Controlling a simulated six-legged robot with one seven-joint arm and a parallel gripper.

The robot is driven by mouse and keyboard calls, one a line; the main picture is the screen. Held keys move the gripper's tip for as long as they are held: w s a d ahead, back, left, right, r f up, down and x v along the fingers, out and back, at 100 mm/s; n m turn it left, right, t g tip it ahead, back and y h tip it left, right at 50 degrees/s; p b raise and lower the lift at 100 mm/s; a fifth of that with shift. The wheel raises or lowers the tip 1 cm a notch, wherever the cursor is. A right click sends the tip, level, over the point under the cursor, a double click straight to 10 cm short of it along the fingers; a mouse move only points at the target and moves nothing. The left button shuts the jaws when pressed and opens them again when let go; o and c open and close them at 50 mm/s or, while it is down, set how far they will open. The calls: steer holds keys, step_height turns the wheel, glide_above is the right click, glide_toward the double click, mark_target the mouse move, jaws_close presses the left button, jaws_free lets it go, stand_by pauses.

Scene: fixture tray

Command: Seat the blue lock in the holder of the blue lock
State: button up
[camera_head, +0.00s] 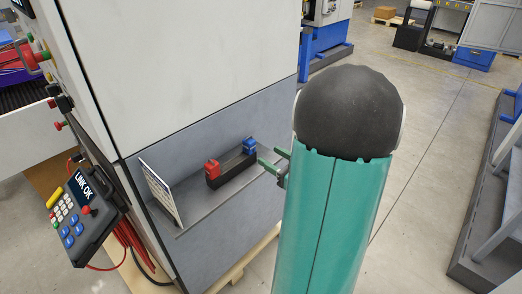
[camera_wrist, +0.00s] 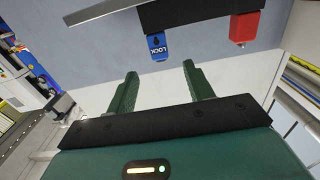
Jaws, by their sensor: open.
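The blue lock (camera_head: 249,145) sits at the right end of a dark block (camera_head: 232,169) on a grey shelf. In the wrist view the blue lock (camera_wrist: 157,46) shows the word LOCK and lies beyond my fingertips, roughly in line with the gap between them. A red lock (camera_head: 212,168) sits at the block's left end; it also shows in the wrist view (camera_wrist: 244,27). My gripper (camera_wrist: 158,72) is open and empty, its green fingers apart from the blue lock. In the head view my gripper (camera_head: 273,161) is right of the block. I cannot tell which part of the block is the blue lock's holder.
The grey shelf (camera_head: 205,208) juts from a machine's side, with a pale perforated panel (camera_head: 160,194) at its left end. A control pendant (camera_head: 77,215) with cables hangs at the left. My green arm hides part of the floor on the right.

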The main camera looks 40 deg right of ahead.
steer(key=s, duration=0.6)
steer(key=shift+s, duration=0.15)
stand_by(0.3)
steer(key=w+a+r+m+g+h, duration=0.1)
steer(key=w+a+r+g+h, duration=0.25)
steer(key=w, duration=0.25)
steer(key=w+a+r+m+g+h, duration=0.1)
steer(key=w+a+r+g+h, duration=0.1)
steer(key=w+r+h, duration=0.3)
steer(key=s+a+g+y, duration=0.3)
steer(key=s+a+y, duration=0.1)
steer(key=a, duration=0.9)
steer(key=s+a+n+g+y, duration=0.1)
steer(key=s+a+g+y, duration=0.3)
steer(key=s+a, duration=0.3)
steer(key=a+f, duration=0.1)
steer(key=a, duration=0.4)
steer(key=shift+a+n, duration=0.3)
steer(key=shift+a, duration=0.1)
steer(key=shift+c, duration=0.2)
